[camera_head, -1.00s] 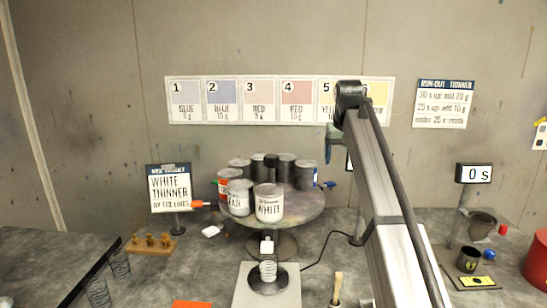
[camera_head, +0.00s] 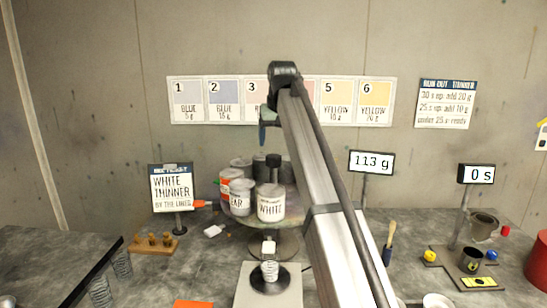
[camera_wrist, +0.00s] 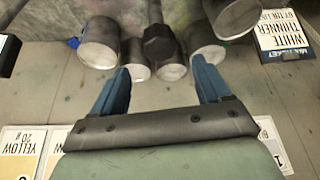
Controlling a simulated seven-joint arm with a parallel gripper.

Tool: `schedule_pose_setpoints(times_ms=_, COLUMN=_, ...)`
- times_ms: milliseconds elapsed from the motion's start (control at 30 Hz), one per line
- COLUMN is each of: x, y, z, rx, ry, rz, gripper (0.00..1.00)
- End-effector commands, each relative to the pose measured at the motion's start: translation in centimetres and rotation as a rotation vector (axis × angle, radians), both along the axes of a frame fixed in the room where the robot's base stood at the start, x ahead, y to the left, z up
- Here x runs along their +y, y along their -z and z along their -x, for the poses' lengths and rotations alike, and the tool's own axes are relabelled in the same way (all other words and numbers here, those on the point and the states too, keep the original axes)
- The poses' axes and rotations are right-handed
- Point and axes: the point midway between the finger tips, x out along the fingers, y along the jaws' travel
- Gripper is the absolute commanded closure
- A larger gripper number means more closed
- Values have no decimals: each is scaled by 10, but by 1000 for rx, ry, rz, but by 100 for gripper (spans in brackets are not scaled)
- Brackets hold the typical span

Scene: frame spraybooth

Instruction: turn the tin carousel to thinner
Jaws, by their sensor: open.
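The tin carousel (camera_head: 297,219) is a round turntable carrying several grey tins around a dark central knob (camera_head: 273,161). The tin lettered WHITE (camera_head: 271,207) faces the front, with a tin reading "EAR" (camera_head: 240,205) to its left. I cannot read THINNER on any tin; those at the right are hidden by my arm. My gripper (camera_head: 264,133) is above the back of the carousel. In the wrist view its two blue fingers are open and empty (camera_wrist: 160,82), with the dark knob (camera_wrist: 160,45) and tin tops beyond them, apparently untouched.
A sign reading WHITE THINNER (camera_head: 172,190) stands left of the carousel. A scale with a small jar (camera_head: 270,271) is in front, and its display (camera_head: 371,162) reads 113 g.

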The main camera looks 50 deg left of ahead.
Motion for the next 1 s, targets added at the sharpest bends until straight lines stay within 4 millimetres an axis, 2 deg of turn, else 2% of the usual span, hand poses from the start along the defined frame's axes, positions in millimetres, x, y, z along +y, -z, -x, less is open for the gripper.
schedule_pose_setpoints(times_ms=100, x=7, y=21, z=-4, rx=1, ry=0, rz=3, gripper=23)
schedule_pose_setpoints(times_ms=400, x=21, y=59, z=-12, rx=0, ry=0, rz=0, gripper=23)
schedule_pose_setpoints(times_ms=600, x=25, y=71, z=-15, rx=0, ry=0, rz=1, gripper=23)
schedule_pose_setpoints(times_ms=933, x=26, y=73, z=-15, rx=0, ry=0, rz=0, gripper=23)
schedule_pose_setpoints(times_ms=1000, x=26, y=73, z=-15, rx=0, ry=0, rz=0, gripper=29)
